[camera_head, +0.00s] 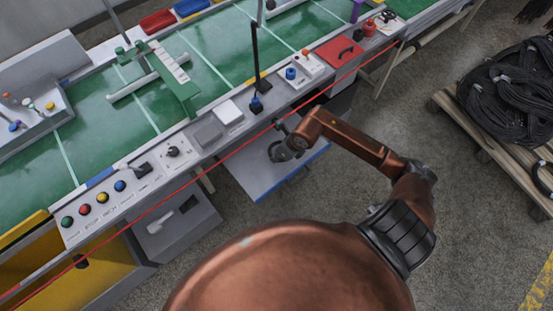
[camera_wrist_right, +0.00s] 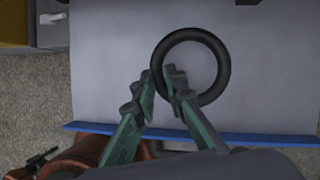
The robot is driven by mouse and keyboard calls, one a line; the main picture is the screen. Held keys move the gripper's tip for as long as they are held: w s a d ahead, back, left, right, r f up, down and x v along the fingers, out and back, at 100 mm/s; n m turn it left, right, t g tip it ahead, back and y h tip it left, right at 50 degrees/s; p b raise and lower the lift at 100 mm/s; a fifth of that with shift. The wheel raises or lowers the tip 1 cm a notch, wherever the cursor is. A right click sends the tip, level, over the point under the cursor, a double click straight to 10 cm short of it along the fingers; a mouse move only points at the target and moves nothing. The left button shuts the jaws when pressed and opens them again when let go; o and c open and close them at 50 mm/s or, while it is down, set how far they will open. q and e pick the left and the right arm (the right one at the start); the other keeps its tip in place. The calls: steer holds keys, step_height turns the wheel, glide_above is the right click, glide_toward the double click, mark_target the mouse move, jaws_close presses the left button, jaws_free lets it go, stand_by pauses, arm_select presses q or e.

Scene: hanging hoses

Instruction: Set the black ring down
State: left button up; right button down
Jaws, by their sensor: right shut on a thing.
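The black ring (camera_wrist_right: 224,68) shows whole in the right wrist view, lying flat to the camera over a grey shelf (camera_wrist_right: 105,75). My right gripper (camera_wrist_right: 160,74) is shut on the ring's left side, one finger inside the ring and one outside. In the head view my right gripper (camera_head: 290,143) and the dark ring (camera_head: 272,154) are small above the grey shelf (camera_head: 255,178) below the bench. I cannot tell whether the ring touches the shelf. My left gripper is not in view.
The shelf has a blue front edge (camera_wrist_right: 105,128), and its surface around the ring is clear. A control panel (camera_head: 110,195) with buttons runs along the bench above, with a red line (camera_head: 150,207) before it. A pallet with coiled black hoses (camera_head: 510,90) stands at the right.

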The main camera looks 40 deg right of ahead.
step_height(320, 180, down, 3)
steer(key=shift+f+b, duration=0.1)
steer(key=shift+b, duration=0.25)
steer(key=c, duration=2)
jaws_free()
steer(key=shift+o, duration=0.2)
steer(key=p+v, duration=0.3)
steer(key=v, duration=0.9)
